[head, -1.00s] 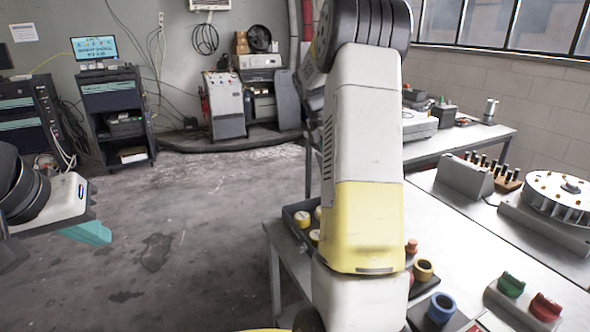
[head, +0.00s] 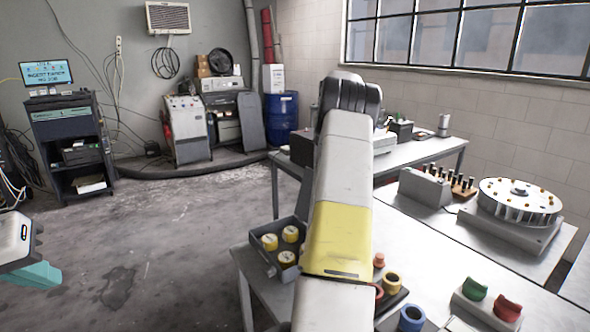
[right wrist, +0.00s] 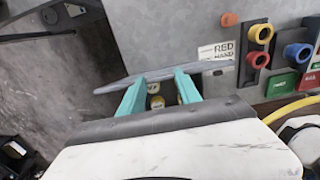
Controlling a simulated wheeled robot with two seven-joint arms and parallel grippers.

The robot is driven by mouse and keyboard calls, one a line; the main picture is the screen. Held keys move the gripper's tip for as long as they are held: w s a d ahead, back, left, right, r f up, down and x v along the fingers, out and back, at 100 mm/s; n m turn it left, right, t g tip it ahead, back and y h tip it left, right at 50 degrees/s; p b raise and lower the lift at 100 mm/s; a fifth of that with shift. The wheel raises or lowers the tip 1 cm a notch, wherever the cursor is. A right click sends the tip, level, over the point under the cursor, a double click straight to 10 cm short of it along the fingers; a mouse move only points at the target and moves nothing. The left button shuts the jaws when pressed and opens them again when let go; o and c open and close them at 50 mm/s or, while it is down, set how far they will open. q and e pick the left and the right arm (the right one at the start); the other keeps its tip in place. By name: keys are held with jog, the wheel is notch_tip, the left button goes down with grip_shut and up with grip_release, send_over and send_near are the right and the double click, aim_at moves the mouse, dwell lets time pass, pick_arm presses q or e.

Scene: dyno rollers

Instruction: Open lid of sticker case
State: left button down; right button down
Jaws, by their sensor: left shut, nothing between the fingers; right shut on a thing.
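A dark grey open case (head: 262,256) with several yellow round pieces (head: 288,234) sits at the table's near left corner in the head view; my right arm hides its right side. In the right wrist view my right gripper (right wrist: 161,77) has its teal fingers on a thin grey plate (right wrist: 210,70), seen nearly edge-on and slightly tilted. It looks like the case's lid, but I cannot tell whether it is hinged. Yellow pieces (right wrist: 156,101) show between the fingers. My left gripper (head: 38,277) hangs over the floor at the far left, away from the table, shut and empty.
Red, yellow and blue rings (right wrist: 297,53) and green and red blocks (head: 475,288) stand on the table right of my right arm. A round finned wheel (head: 520,200) stands farther back. The floor left of the table is clear.

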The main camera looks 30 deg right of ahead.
jog(key=shift+d, duration=0.25)
jog(key=c, duration=0.8)
grip_release()
jog(key=shift+c, duration=0.2)
jog(key=shift+a, duration=0.1)
notch_tip(320, 180, up, 8)
jog(key=shift+f, duration=0.1)
